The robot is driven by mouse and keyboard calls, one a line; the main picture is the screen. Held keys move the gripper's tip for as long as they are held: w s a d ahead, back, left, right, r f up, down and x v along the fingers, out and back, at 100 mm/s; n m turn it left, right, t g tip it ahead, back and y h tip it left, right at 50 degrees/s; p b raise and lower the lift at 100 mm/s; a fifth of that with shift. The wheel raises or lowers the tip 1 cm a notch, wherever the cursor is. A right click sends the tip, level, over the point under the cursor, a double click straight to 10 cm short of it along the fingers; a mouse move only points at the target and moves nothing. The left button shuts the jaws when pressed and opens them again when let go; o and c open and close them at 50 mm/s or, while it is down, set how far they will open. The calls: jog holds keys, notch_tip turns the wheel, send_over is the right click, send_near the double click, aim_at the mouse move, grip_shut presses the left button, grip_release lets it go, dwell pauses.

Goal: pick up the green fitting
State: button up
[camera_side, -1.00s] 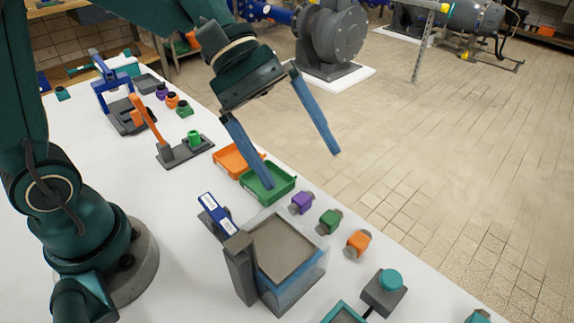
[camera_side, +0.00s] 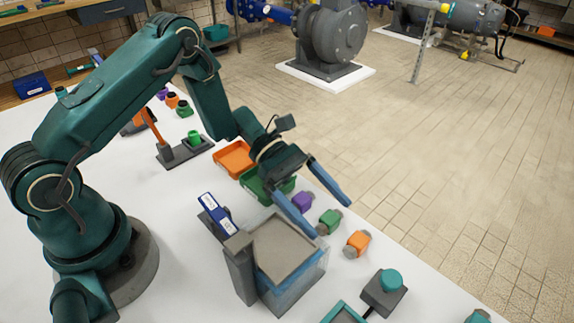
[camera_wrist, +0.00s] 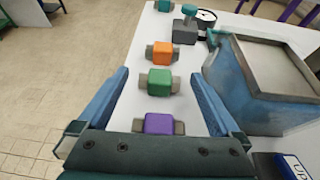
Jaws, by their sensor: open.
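The green fitting (camera_side: 328,221) is a green block with grey ends. It lies on the white table between the purple fitting (camera_side: 302,202) and the orange fitting (camera_side: 357,243). My gripper (camera_side: 334,219) is open and empty, with its blue fingers reaching down on either side of the row. In the wrist view the green fitting (camera_wrist: 160,82) is just ahead of and between the fingertips of my gripper (camera_wrist: 157,86). The purple fitting (camera_wrist: 160,124) shows closer, near the gripper's body. No finger clearly touches the green fitting.
A grey-topped box (camera_side: 285,250) with clear blue sides stands close to one finger. A green tray (camera_side: 258,186) and an orange tray (camera_side: 234,160) lie behind the gripper. A teal button on a grey base (camera_side: 384,293) stands nearer the front. The table edge runs just beyond the fittings.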

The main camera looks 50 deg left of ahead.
jog(key=shift+x, duration=1.35)
jog(key=c, duration=1.4)
jog(key=shift+c, duration=0.6)
jog(key=shift+r, duration=0.1)
